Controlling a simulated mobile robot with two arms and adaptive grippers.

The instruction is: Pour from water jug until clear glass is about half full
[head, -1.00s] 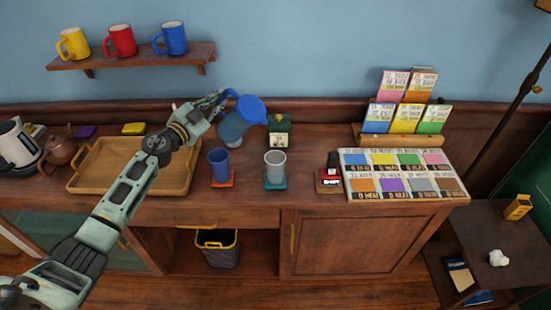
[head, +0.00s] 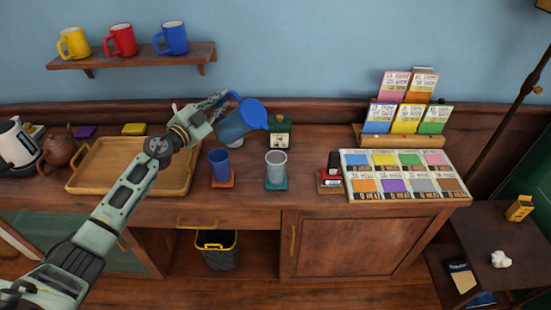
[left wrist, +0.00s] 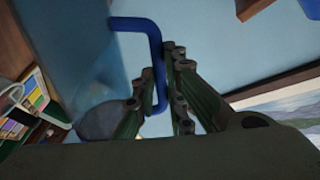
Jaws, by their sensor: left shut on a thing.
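The water jug (head: 233,127), translucent with a blue lid and blue handle, is held tilted to the right above the counter. My left gripper (head: 217,103) is shut on its handle; the blue handle (left wrist: 158,65) lies between the fingers in the left wrist view. The clear glass (head: 276,163) stands upright on a teal coaster (head: 276,184), to the right of and below the jug. I cannot make out any water in the glass or a stream from the jug. My right gripper is not in view.
A blue cup (head: 219,161) on an orange coaster stands left of the glass. A wooden tray (head: 85,185) lies left, and a red-and-black stamp (head: 331,172) and a card display (head: 400,197) lie right.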

